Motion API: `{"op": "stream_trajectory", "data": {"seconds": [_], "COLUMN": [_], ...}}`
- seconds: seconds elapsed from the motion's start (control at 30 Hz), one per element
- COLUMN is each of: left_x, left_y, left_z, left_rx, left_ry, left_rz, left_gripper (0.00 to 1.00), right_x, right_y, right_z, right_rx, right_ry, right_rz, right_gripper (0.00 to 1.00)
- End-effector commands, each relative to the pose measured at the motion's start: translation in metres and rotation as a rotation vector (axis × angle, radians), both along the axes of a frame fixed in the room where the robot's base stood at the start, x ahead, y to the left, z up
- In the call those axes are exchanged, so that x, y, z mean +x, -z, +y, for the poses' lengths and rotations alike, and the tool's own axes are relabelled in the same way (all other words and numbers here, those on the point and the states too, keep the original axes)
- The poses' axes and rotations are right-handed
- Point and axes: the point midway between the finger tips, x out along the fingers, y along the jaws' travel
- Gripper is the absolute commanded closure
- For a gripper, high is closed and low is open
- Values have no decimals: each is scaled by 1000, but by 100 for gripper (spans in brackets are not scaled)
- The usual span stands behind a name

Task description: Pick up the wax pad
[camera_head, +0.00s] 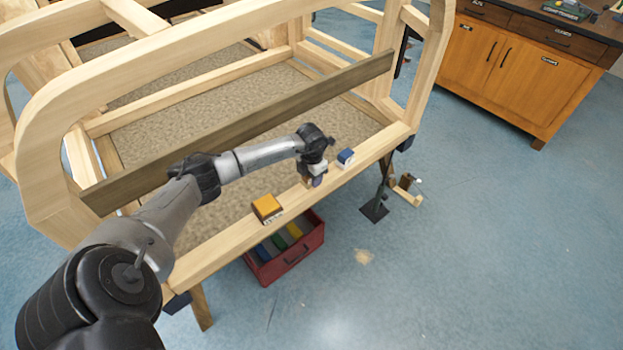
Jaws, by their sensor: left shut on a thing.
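My left gripper (313,178) reaches across the wooden frame and points down at the front rail. It is shut on a small grey-purple thing (318,182) just at the rail, mostly hidden by the fingers; I cannot tell whether this is the wax pad, or whether it touches the rail. A yellow-orange block (267,206) sits on the rail to the left of the gripper, apart from it. A small blue and white block (346,157) sits on the rail just to the right of the gripper. My right gripper is not in view.
The wooden bodyframe (215,248) has a dark slanting board (345,80) behind my arm. A red toolbox (292,262) with coloured contents stands below the rail. A dark stand (375,211) is on the floor. A wooden cabinet (530,75) is back right. Floor at right is mostly clear.

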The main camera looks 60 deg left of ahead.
Motion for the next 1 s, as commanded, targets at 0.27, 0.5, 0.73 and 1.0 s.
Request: {"op": "stream_trajectory", "data": {"seconds": [0.27, 0.5, 0.73, 1.0], "left_x": [-2, -5, -7, -9], "left_y": [-41, -68, -85, -92], "left_z": [-25, -72, -102, -115], "left_rx": [0, 0, 0, 0], "left_ry": [6, 5, 3, 0], "left_rz": [0, 0, 0, 1], "left_gripper": [80, 80, 80, 80], "right_x": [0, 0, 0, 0], "right_y": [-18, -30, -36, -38], "right_z": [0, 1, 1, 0], "right_rx": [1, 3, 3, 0], "right_ry": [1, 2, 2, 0], "right_rz": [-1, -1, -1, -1], "right_gripper": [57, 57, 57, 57]}}
